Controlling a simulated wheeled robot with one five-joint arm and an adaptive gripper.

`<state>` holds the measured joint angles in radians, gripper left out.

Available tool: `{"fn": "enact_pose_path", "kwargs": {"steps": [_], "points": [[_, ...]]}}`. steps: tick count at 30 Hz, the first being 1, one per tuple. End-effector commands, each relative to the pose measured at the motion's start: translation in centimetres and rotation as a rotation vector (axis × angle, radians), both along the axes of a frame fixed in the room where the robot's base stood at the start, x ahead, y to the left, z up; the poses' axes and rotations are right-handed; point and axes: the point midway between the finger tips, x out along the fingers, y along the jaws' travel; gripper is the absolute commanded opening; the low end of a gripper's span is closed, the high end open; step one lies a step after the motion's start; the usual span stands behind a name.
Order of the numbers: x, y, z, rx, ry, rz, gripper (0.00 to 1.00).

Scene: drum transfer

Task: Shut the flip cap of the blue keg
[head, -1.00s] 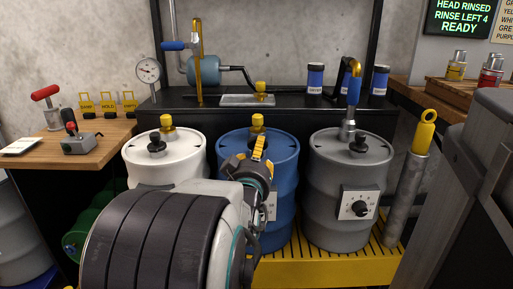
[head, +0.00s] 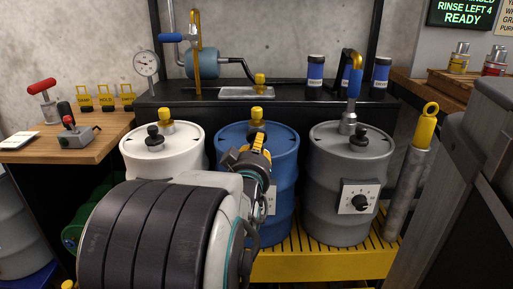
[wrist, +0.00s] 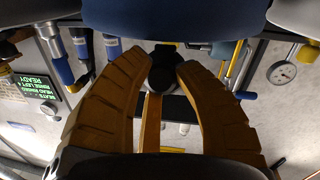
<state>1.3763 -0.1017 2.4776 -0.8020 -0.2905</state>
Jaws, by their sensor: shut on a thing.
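The blue keg (head: 228,137) stands upright between a white and a grey keg. A gold fitting (head: 256,117) sticks up at the back of its lid. My gripper (head: 260,142) is at the front part of this lid, its yellow fingers covering what lies behind them. In the wrist view, my gripper (wrist: 164,62) has its fingertips drawn in on both sides of a dark round piece (wrist: 163,79), which seems to be the black cap piece of the blue keg. The blue keg's body (wrist: 172,18) fills the top middle there. Whether the cap is up or down is hidden.
The white keg (head: 188,150) and grey keg (head: 330,155) stand close on either side, each with a black knob. A blue-handled tap (head: 353,85) rises from the grey keg. A black shelf (head: 285,98) stands behind. A yellow grate (head: 325,264) lies in front.

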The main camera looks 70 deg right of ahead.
Motion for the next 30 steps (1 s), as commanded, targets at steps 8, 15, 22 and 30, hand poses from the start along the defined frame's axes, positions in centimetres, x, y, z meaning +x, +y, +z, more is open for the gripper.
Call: {"fn": "enact_pose_path", "kwargs": {"steps": [8,15,22,30], "points": [[0.3,-0.1,0.8,0.017,0.005,0.005,0.0],[0.4,-0.4,1.8,0.131,0.043,0.008,0.0],[0.5,-0.8,2.1,0.253,0.084,0.012,0.0],[0.5,-1.1,1.9,0.345,0.114,0.015,0.0]]}}
